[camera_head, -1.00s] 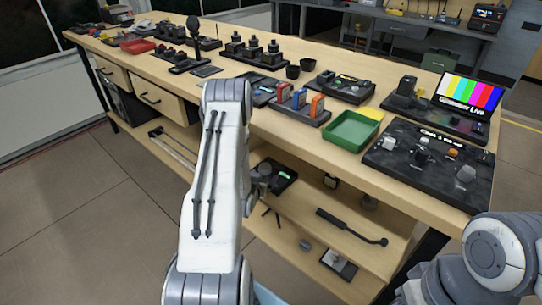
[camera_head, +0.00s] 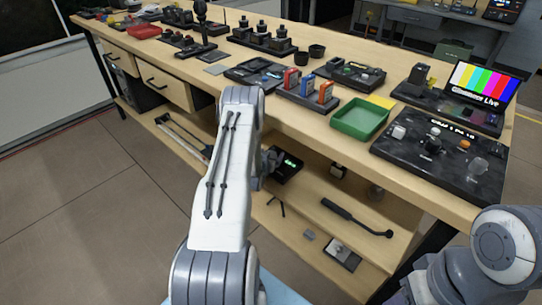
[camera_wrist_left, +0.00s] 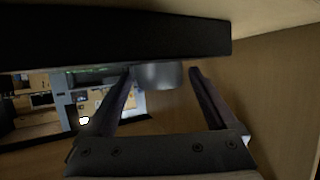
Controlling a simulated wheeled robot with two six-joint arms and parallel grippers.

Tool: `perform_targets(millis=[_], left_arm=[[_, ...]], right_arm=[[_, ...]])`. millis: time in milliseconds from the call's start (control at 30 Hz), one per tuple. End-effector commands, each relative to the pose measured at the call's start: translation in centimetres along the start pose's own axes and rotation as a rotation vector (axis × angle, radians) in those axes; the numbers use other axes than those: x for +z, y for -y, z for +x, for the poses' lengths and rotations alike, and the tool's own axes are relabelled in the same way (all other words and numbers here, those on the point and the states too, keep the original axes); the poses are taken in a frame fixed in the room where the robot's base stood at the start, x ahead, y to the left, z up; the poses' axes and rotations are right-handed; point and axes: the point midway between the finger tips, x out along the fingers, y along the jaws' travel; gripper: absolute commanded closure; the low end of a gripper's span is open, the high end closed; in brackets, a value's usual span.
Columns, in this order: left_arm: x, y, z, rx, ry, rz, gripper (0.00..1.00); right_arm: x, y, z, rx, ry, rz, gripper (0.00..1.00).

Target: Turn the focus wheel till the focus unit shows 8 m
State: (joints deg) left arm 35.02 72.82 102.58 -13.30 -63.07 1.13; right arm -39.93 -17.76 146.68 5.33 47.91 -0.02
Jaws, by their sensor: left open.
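The focus unit (camera_head: 288,166) appears to be a black box with a small green-lit display, on the shelf below the bench top. The display is too small to read. My left gripper (camera_head: 268,162) is beside its left side, partly hidden by my own arm. In the left wrist view, a black body (camera_wrist_left: 110,35) fills the top. A grey rounded piece, likely the focus wheel (camera_wrist_left: 158,77), shows under it between the tips of my open left gripper (camera_wrist_left: 161,71). I cannot tell whether the fingers touch it. My right gripper is out of view; only its arm shows.
The bench top (camera_head: 300,128) overhangs the shelf (camera_head: 310,200). A black handle-like tool (camera_head: 355,218) and small parts lie on the shelf at right. A green tray (camera_head: 360,118) and a black control panel (camera_head: 440,160) stand on the bench above.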

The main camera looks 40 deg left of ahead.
Motion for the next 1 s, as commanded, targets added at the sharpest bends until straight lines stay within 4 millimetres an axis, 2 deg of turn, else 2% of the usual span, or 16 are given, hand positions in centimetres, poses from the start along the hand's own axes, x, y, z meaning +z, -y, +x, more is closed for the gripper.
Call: perform_targets(millis=[167,200,267,400,667,1000], left_arm=[[0.02,0.00,0.00,0.000,0.001,0.000,0.09],[0.02,0.00,-0.01,0.000,0.001,0.000,0.17],[0.02,0.00,-0.01,0.000,0.001,0.000,0.40],[0.02,-0.01,-0.02,0.000,0.001,0.000,0.93],[0.07,0.04,-0.02,0.026,0.001,0.011,0.94],[0.17,0.17,0.02,0.203,0.001,0.086,0.94]], right_arm=[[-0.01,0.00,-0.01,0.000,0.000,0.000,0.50],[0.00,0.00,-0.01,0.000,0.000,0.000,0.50],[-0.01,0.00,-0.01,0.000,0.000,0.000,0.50],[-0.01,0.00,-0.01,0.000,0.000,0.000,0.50],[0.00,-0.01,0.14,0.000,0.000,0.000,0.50],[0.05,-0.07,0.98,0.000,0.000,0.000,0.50]])
